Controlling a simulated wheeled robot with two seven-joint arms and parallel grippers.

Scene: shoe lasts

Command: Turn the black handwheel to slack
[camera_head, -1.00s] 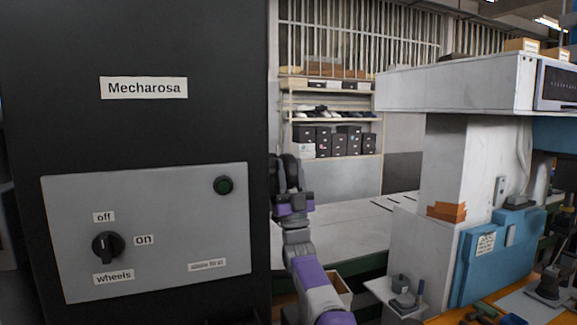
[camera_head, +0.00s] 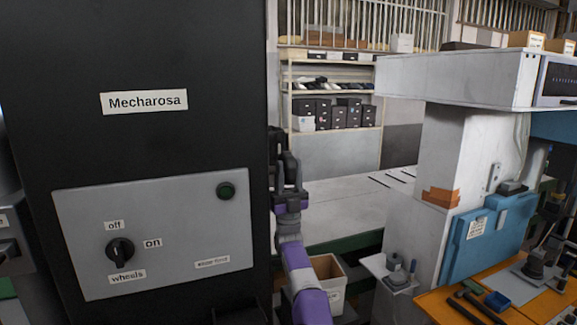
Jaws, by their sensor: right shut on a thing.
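The black handwheel (camera_head: 275,139) shows only as a small dark part at the right edge of the black cabinet (camera_head: 205,50); most of it is hidden behind that edge. My right gripper (camera_head: 283,160) is at it, shut on it, with my grey and purple arm rising from below. The fingertips are dark against the dark part, so the exact hold is hard to see. My left gripper is not in view.
A pale table (camera_head: 350,205) lies behind my arm. An open box (camera_head: 328,272) stands right of the arm. A white and blue machine (camera_head: 440,150) stands at the right.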

